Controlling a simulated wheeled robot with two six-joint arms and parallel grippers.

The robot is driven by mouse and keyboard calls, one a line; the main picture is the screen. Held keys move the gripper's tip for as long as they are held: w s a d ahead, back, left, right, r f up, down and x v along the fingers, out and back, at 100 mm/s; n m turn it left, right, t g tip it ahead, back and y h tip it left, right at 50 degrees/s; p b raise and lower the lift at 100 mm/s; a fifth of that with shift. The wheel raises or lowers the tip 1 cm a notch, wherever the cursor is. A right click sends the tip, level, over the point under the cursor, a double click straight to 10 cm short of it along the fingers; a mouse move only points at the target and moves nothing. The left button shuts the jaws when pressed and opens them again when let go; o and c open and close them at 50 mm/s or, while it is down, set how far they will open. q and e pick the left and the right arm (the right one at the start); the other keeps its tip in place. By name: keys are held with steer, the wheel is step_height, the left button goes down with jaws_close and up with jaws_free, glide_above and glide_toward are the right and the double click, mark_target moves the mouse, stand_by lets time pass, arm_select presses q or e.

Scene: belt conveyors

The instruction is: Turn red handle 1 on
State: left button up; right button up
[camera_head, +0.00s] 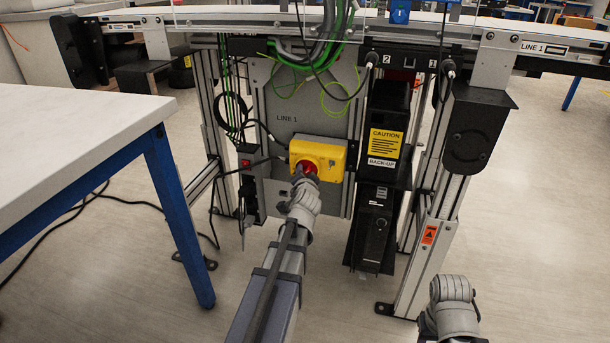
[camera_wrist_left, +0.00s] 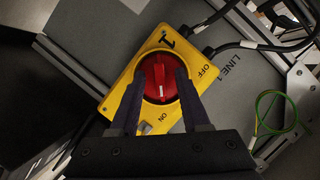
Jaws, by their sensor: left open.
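Red handle 1 (camera_head: 309,166) is a red rotary knob on a yellow switch box (camera_head: 330,151) on the grey LINE 1 panel. In the left wrist view the red handle (camera_wrist_left: 159,77) sits on the yellow face (camera_wrist_left: 127,79), with OFF at its upper right, ON below and a "1" above. Its grip runs roughly up and down in that picture. My left gripper (camera_wrist_left: 161,74) is open, its two dark fingers on either side of the handle's grip. Whether they touch it I cannot tell. The head view shows the left wrist directly in front of the box.
A white table (camera_head: 75,125) with a blue leg stands at the left. A conveyor (camera_head: 240,18) runs above the panel, with green cables hanging under it. A black back-up unit (camera_head: 374,213) and a metal post (camera_head: 432,235) stand to the right.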

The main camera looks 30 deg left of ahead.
arm_select(q)
steer(key=p+v, duration=0.2)
steer(key=v, duration=0.5)
steer(key=shift+s+d, duration=0.2)
steer(key=shift+s, duration=0.15)
steer(key=shift+r, duration=0.1)
